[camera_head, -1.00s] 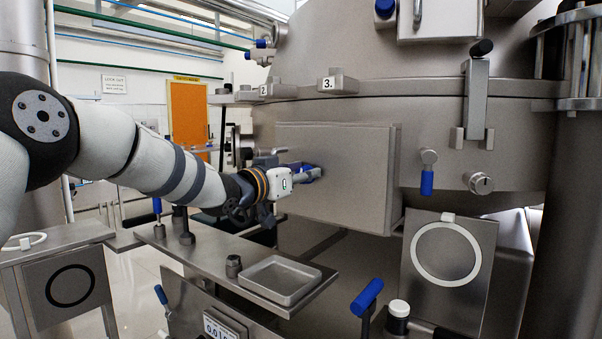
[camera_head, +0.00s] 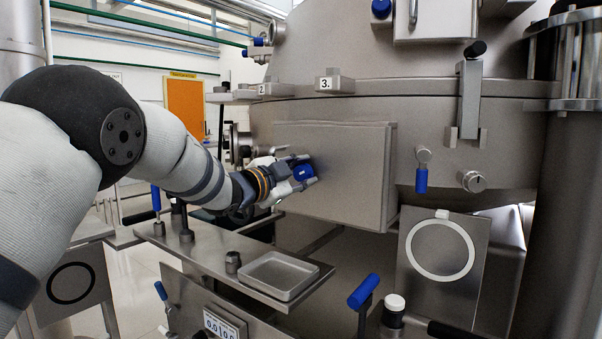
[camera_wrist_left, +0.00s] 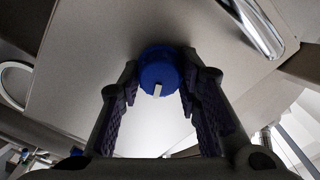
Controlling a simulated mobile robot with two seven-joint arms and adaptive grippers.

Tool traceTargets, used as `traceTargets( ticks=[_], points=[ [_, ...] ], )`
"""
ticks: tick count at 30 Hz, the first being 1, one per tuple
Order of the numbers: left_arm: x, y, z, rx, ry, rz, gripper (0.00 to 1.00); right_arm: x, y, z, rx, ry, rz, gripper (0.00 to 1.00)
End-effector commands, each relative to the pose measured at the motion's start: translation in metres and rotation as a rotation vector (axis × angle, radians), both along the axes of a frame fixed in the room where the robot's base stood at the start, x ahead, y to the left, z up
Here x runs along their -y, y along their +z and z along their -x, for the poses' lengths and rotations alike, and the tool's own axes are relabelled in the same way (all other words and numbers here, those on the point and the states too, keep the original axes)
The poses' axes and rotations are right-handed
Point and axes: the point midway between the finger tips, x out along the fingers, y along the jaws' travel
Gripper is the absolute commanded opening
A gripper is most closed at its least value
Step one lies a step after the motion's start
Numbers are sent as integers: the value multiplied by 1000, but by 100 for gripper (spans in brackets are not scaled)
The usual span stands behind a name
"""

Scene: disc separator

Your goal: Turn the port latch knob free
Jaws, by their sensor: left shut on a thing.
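The port latch knob, a round blue knob (camera_head: 303,172), stands on the front of a flat grey metal door or box (camera_head: 345,160) on the big vessel. My left gripper (camera_head: 309,169) comes in from the left and is shut on the knob, one finger on each side. In the left wrist view, the blue knob (camera_wrist_left: 158,70) sits between the two dark fingertips (camera_wrist_left: 160,66), with a white mark at its lower edge. The right gripper is in neither view.
A steel shelf (camera_head: 215,254) with a shallow tray (camera_head: 278,274) lies below my left arm. A blue-handled lever (camera_head: 364,291) and a white-topped post (camera_head: 395,303) stand in front. A small blue-handled latch (camera_head: 422,180) hangs right of the box.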

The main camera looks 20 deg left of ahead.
Motion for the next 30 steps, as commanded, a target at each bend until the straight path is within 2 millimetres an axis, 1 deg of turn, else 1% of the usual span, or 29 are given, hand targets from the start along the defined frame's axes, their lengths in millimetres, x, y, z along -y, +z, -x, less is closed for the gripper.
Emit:
traceTargets(
  ticks=[6,15,22,30],
  points=[
    [0,-3,0,59,2,-175,3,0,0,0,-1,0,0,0],
    [0,-3,0,122,2,-348,3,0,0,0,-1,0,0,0],
    [0,-3,0,149,2,-417,3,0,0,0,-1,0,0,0],
    [0,-3,0,158,2,-441,3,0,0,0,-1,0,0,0]
  ],
)
